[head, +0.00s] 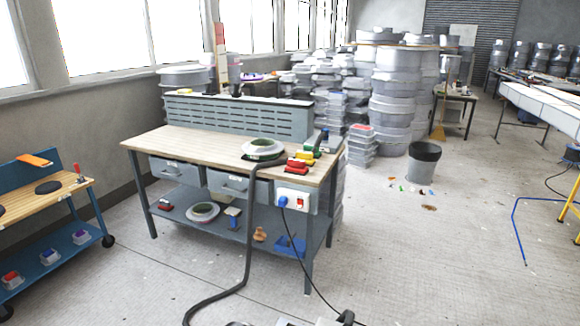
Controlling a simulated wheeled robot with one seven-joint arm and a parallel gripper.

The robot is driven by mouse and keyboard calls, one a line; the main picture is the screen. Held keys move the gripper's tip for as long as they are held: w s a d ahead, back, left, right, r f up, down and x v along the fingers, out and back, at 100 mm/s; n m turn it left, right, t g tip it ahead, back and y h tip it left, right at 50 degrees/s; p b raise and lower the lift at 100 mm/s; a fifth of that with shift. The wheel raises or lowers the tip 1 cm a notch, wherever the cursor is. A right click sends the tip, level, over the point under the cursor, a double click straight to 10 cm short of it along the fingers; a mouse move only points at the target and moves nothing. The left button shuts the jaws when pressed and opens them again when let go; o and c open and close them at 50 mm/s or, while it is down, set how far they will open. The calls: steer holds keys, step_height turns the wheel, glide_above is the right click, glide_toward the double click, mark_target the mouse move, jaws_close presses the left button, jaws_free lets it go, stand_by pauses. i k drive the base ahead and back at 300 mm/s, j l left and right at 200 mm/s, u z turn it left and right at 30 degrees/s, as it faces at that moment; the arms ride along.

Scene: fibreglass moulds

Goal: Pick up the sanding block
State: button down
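I cannot tell for sure which thing is the sanding block. A small blue and white item (233,212) stands on the bench's lower shelf, beside a round ringed disc (202,212). All are too small to make out in detail. My gripper is not in view; only some cut-off grey and black parts show at the bottom edge.
A blue cart (70,250) stands left. A grey bin (424,163) and stacked moulds stand behind. Open floor (430,260) lies to the right.

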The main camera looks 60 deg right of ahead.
mark_target(296, 167)
steer(key=z, duration=1.95)
steer(key=j+u, duration=0.8)
steer(key=u, duration=0.15)
steer(key=i+j+u, duration=0.15)
steer(key=j+u, duration=0.3)
steer(key=i+j+u, duration=0.2)
steer(key=u, duration=0.3)
steer(key=i+j+z, duration=0.1)
steer(key=i+z, duration=0.2)
steer(key=i, duration=0.15)
steer(key=i+j+z, duration=0.3)
steer(key=i+l+z, duration=0.4)
steer(key=i+z, duration=0.25)
steer(key=z, duration=0.2)
steer(key=i+l+z, duration=0.1)
steer(key=i+z, duration=0.3)
steer(key=i+j+z, duration=0.1)
steer(key=i+z, duration=0.35)
steer(key=i+j+z, duration=0.15)
steer(key=z, duration=0.25)
steer(key=i+z, duration=0.4)
steer(key=i, duration=0.65)
